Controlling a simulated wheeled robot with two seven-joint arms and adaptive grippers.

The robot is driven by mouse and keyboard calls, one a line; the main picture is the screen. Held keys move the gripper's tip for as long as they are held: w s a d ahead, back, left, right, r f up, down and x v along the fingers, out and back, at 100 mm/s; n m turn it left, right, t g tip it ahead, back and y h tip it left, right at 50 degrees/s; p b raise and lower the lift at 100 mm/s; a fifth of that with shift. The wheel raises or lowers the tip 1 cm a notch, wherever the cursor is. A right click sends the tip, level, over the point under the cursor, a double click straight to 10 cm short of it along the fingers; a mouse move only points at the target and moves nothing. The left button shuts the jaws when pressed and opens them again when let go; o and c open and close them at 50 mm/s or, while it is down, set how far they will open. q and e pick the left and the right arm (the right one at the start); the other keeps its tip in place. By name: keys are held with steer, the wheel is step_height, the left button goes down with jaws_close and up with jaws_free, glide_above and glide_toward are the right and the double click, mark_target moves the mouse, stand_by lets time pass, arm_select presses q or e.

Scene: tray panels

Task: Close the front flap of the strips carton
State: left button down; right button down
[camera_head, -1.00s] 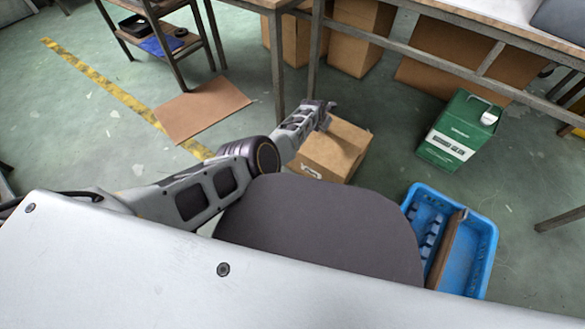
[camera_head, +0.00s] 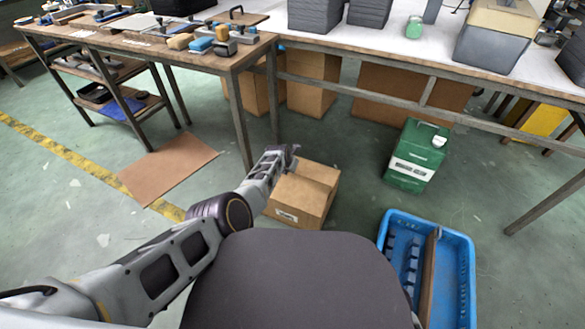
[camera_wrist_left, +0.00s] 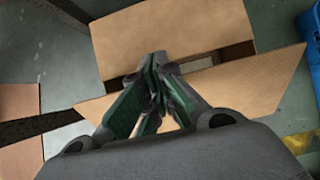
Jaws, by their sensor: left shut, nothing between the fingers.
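A brown cardboard carton (camera_head: 298,205) stands on the floor ahead of me. My left gripper (camera_head: 294,152) is at its upper left edge in the head view. The left wrist view shows tan cardboard panels, a broad one (camera_wrist_left: 175,38) above and a long, slanted flap (camera_wrist_left: 255,84) below, with a dark gap between them. My left gripper (camera_wrist_left: 157,64) is shut and empty, in front of these panels, and hides part of them. Whether it touches the cardboard I cannot tell. My right gripper is not in view.
A blue crate (camera_head: 462,245) stands on the floor at the right, and a green box (camera_head: 412,158) behind it. A workbench (camera_head: 165,47) and a long table (camera_head: 375,48) are at the back. A flat cardboard sheet (camera_head: 168,167) lies on the left floor.

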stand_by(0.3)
arm_select(q)
steer(key=shift+s+a, duration=0.1)
steer(key=shift+a, duration=0.25)
steer(key=shift+s+a+r, duration=0.15)
steer(key=shift+r, duration=0.2)
steer(key=shift+s+r, duration=0.1)
steer(key=shift+r, duration=0.05)
